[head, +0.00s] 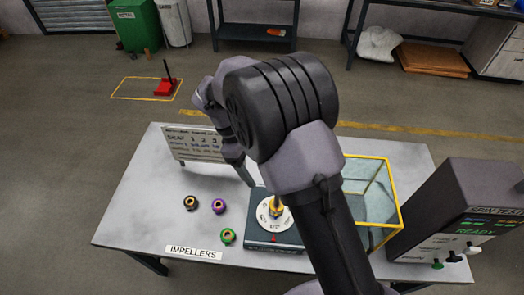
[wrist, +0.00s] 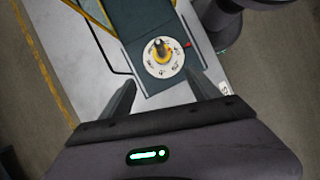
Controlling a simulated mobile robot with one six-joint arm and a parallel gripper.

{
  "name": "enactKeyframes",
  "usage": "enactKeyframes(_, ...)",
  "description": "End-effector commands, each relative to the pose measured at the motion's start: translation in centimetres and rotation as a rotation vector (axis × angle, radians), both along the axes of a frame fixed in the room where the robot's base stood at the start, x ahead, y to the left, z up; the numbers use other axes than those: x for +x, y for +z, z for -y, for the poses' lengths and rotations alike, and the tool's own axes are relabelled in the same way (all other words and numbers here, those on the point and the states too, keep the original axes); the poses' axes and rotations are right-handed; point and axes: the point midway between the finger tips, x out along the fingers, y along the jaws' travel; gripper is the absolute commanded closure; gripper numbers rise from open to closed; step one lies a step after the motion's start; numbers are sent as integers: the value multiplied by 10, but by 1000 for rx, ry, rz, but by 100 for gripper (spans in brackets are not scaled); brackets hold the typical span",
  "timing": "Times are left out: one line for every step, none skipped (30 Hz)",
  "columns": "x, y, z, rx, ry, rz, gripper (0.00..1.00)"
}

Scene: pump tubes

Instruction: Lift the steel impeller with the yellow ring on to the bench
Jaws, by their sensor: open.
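A small piece with a yellow band (head: 277,206) stands upright at the middle of a white numbered dial on a dark tester unit (head: 262,236). In the wrist view the yellow-banded piece (wrist: 160,48) shows from above with a grey post at its centre. I cannot tell which part of it is impeller and which is spindle. My gripper (head: 248,180) is open above the bench, behind the dial in the head view and partly hidden by my arm. In the wrist view its two fingers (wrist: 164,90) are spread and empty, with the dial beyond them.
Three small ringed impellers lie on the bench (head: 130,215): one dark (head: 190,203), one purple (head: 218,206), one green (head: 228,236). A sign board (head: 192,145) stands behind them. A yellow-edged glass box (head: 384,205) and a READY console (head: 455,215) stand right.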

Motion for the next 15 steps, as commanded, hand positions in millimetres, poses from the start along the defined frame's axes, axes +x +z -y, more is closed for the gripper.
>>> enactKeyframes(-1, -9, 3, -2, 0, -1, 29)
enactKeyframes(-2, -15, 5, -1, 0, -1, 29)
enactKeyframes(-3, -25, 9, -1, -1, -2, 29)
enactKeyframes(-4, -33, 12, -2, -2, -2, 29)
enactKeyframes(-5, -41, 15, -2, -2, -2, 29)
enactKeyframes(-6, -52, 19, -1, -2, -3, 29)
enactKeyframes(-7, -60, 22, 0, -3, -2, 29)
enactKeyframes(-8, -68, 26, -1, -4, -2, 29)
enactKeyframes(-10, -78, 30, -1, -4, -2, 29)
enactKeyframes(-11, -86, 33, 1, -4, -2, 29)
enactKeyframes(-12, -94, 36, 0, -4, -2, 29)
enactKeyframes(-13, -104, 40, 0, -5, -2, 29)
enactKeyframes(-14, -111, 43, 0, -4, -2, 29)
enactKeyframes(-15, -118, 46, 1, -5, -2, 29)
enactKeyframes(-16, -126, 49, 0, -6, -1, 29)
